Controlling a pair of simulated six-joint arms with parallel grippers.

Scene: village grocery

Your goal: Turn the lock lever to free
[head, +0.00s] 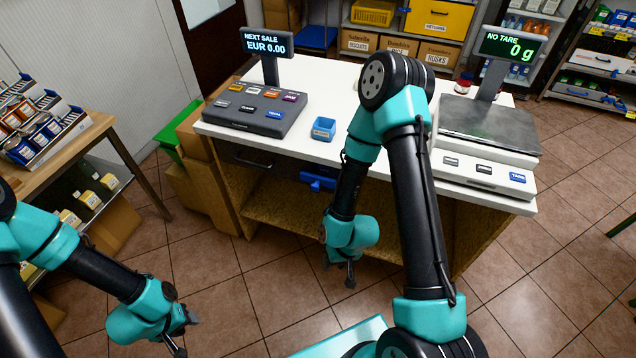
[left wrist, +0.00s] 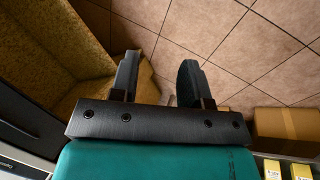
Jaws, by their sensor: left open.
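No part that I can surely name as the lock lever shows. A blue fitting (head: 318,182) sits under the counter's front edge, partly behind my right arm; I cannot tell if it is the lever. My left gripper (head: 186,335) is over the floor at the lower left, well apart from the counter. In the left wrist view the left gripper (left wrist: 157,75) is open, with nothing between its fingers. My right gripper (head: 339,272) points down in front of the counter, below the blue fitting; its fingers are too small to read.
The white counter (head: 335,150) carries a cash register (head: 258,108), a small blue tray (head: 323,128) and a scale (head: 490,125). A black handle (head: 250,160) is on the counter's front. A goods table (head: 85,130) stands at left. Tiled floor (head: 225,270) lies open between.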

